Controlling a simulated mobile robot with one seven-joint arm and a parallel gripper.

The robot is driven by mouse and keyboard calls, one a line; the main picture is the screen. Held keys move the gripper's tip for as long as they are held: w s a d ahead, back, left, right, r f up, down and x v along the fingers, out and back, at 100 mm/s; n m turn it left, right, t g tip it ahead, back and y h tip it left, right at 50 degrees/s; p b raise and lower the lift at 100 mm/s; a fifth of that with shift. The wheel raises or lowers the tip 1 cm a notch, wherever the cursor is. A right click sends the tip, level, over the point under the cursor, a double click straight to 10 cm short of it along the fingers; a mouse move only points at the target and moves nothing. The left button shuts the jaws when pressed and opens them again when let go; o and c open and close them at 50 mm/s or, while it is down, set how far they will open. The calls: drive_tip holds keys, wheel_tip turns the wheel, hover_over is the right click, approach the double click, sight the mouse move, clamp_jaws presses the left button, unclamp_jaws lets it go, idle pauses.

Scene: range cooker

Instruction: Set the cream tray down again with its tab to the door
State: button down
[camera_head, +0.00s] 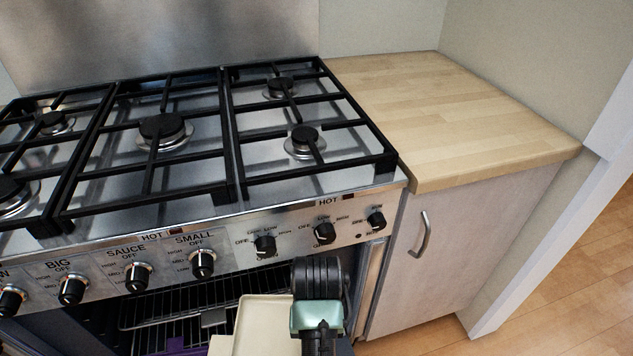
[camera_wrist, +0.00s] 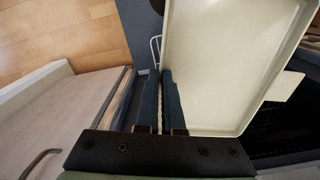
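The cream tray (camera_head: 262,325) is at the mouth of the open oven below the knobs, in the lower middle of the head view. In the wrist view the tray (camera_wrist: 222,60) fills the upper middle, and its flat tab (camera_wrist: 284,87) sticks out on the side away from my fingers. In the head view the tab (camera_head: 213,318) points left. My gripper (camera_wrist: 161,78) has its two dark fingers on either side of the tray's near rim, closed on it. In the head view my gripper (camera_head: 318,318) is at the tray's right edge, its fingertips hidden.
Wire racks (camera_head: 165,312) cross the dark oven behind the tray. A purple item (camera_head: 188,347) shows in part at its lower left. A cupboard with a handle (camera_head: 420,235) stands close on the right. The worktop (camera_head: 450,105) is clear, and the hob (camera_head: 160,150) carries black grates.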

drive_tip(key=s+r+p, duration=0.2)
drive_tip(key=r+p, duration=0.7)
drive_tip(key=s+r+p, duration=0.2)
drive_tip(key=r+p, duration=0.7)
drive_tip(key=shift+s+r, duration=0.25)
drive_tip(key=shift+s, duration=0.15)
